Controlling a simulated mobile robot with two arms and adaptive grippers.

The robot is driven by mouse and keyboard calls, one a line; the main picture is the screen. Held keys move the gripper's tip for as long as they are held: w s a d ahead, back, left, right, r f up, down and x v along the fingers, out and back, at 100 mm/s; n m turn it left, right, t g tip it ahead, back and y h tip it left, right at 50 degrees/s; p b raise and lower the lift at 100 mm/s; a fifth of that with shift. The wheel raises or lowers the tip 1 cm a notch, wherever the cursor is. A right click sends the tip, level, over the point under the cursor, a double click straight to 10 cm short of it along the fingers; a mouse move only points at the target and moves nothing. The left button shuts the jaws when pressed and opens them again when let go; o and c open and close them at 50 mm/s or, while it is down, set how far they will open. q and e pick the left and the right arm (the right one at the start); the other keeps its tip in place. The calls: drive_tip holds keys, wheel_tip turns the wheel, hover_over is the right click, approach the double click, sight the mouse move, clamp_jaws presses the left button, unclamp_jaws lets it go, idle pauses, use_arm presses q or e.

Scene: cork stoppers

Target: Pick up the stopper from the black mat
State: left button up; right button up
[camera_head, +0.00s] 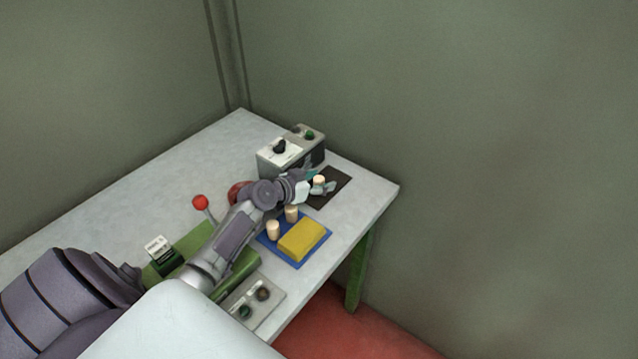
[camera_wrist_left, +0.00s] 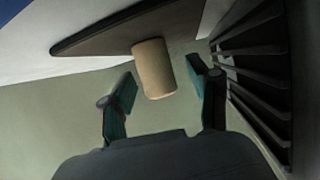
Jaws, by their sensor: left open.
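A tan cork stopper (camera_head: 319,179) stands on the black mat (camera_head: 337,188) near the table's right corner. My left gripper (camera_head: 322,186) is at the mat, with its fingers at the stopper. In the left wrist view the stopper (camera_wrist_left: 153,68) sits between the two open fingertips (camera_wrist_left: 163,84), with a gap showing on each side. The mat (camera_wrist_left: 105,38) shows there as a dark slab that the stopper's end meets. Part of the stopper is hidden by the gripper in the head view. My right gripper is not in view.
A grey control box (camera_head: 291,152) with knobs stands behind the gripper. A blue mat (camera_head: 271,250) holds a yellow block (camera_head: 303,240) and two more stoppers (camera_head: 292,213). A red-knobbed lever (camera_head: 200,203) stands left of my arm. The table (camera_head: 372,187) is bare right of the black mat.

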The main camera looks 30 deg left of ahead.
use_arm(q)
drive_tip(key=shift+s, duration=0.15)
drive_tip(key=shift+c, duration=0.7)
drive_tip(key=c, duration=0.7)
